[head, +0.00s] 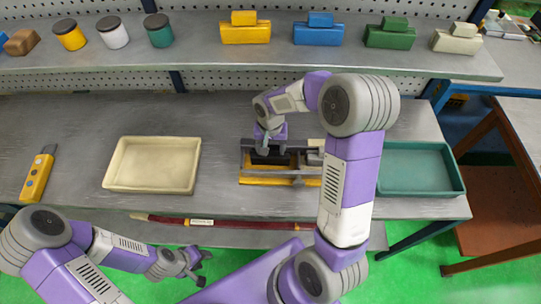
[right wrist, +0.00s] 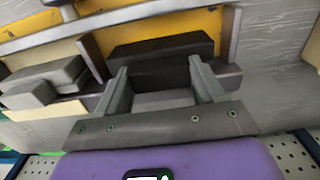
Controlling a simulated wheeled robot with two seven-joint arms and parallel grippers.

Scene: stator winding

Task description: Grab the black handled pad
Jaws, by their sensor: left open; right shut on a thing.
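The black handled pad (head: 268,158) sits in the yellow-based fixture (head: 262,181) in the middle of the workbench. In the right wrist view the pad is a dark block (right wrist: 160,52) at the fingertips, with yellow behind it. My right gripper (head: 269,145) is above the fixture, pointing down, and shut on the pad; its two fingers also show in the right wrist view (right wrist: 160,78). The pad's underside is hidden. My left gripper (head: 196,265) is open and empty, low in front of the bench, well away from the pad.
A cream tray (head: 108,178) is left of the fixture and a green tray (head: 460,181) is right of it. A yellow handheld controller (head: 37,178) lies at far left. Coloured handled blocks (head: 246,33) and several jars (head: 112,37) stand on the shelf.

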